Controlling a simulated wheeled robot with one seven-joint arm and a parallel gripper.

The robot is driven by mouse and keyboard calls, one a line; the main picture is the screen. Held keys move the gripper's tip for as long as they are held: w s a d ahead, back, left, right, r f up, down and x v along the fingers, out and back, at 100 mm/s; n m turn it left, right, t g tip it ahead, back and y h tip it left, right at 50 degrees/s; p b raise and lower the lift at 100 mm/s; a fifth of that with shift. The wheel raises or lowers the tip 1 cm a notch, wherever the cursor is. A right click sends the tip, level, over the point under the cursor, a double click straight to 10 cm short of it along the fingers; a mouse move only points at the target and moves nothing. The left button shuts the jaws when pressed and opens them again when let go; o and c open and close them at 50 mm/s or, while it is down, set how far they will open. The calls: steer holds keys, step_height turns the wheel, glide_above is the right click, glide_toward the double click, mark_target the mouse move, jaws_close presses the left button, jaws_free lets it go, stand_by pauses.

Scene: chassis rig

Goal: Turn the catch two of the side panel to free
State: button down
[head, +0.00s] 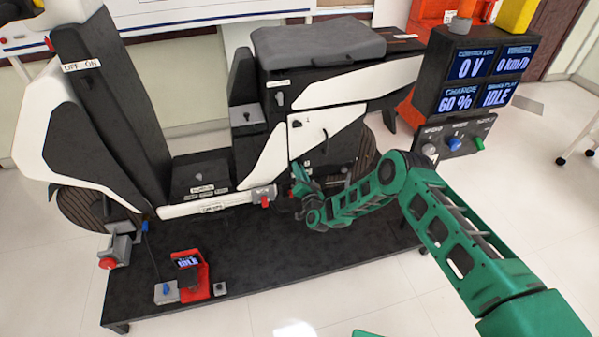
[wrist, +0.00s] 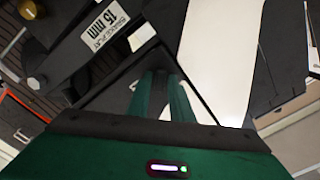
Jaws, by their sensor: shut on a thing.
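The white side panel (head: 342,128) is on the scooter's side below the seat. A small dark catch (head: 297,124) shows at its upper left, and a dark curved piece (head: 324,134) sits further right. My gripper (head: 296,172) is at the panel's lower left edge, low on the scooter body. In the wrist view my gripper's two green fingers (wrist: 166,92) are close together, pointing into a dark area beside a white panel surface (wrist: 222,50). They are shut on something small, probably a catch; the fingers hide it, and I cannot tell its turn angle.
A label reading 15 mm (wrist: 105,32) is near the fingers in the wrist view. A red-tipped part (head: 264,199) is just left of my gripper. The display box (head: 480,75) stands at right, and a red stand (head: 198,280) is on the black platform (head: 290,262).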

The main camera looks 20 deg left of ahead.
steer(key=shift+w+d+f+m, duration=0.1)
steer(key=shift+m, duration=1.35)
steer(key=shift+d+f+m, duration=0.1)
steer(key=shift+d+m, duration=0.05)
steer(key=shift+m, duration=1.25)
steer(key=shift+w+d+f+m, duration=0.1)
steer(key=shift+m, duration=1.35)
steer(key=c, duration=1.8)
jaws_free()
steer(key=shift+f, duration=0.1)
steer(key=shift+s+a, duration=0.1)
steer(key=v, duration=1)
steer(key=shift+s, duration=0.3)
